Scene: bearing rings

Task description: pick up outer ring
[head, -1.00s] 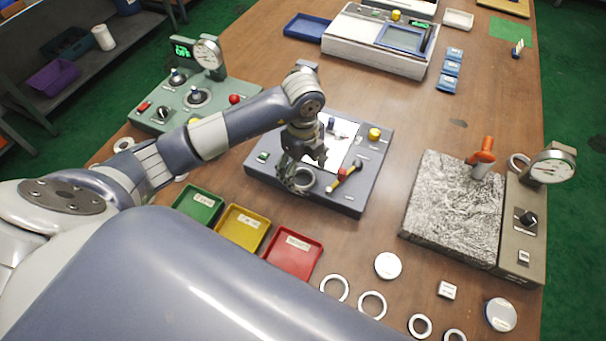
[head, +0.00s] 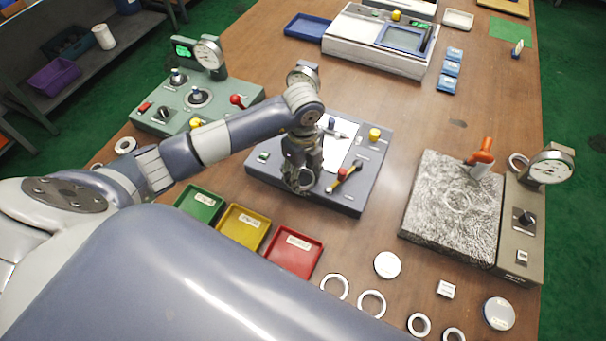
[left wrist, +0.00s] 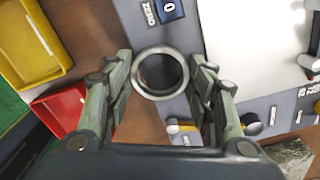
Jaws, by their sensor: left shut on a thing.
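My left gripper (head: 297,183) is over the front left part of the grey-blue device with the white plate (head: 340,140). In the left wrist view, its two fingers (left wrist: 160,75) are shut on a metal outer ring (left wrist: 160,97), one on each side. The ring's hole shows clear; wood tabletop and part of the device show behind it. In the head view the ring is mostly lost against the dark fingers. My right gripper is not in view.
Green (head: 199,206), yellow (head: 242,227) and red (head: 292,253) trays stand in front of the device. Several loose rings (head: 372,304) and discs (head: 387,265) lie at the front. A granite plate (head: 452,210) with a dial gauge (head: 551,168) stands at right. A green gauge station (head: 215,108) is at left.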

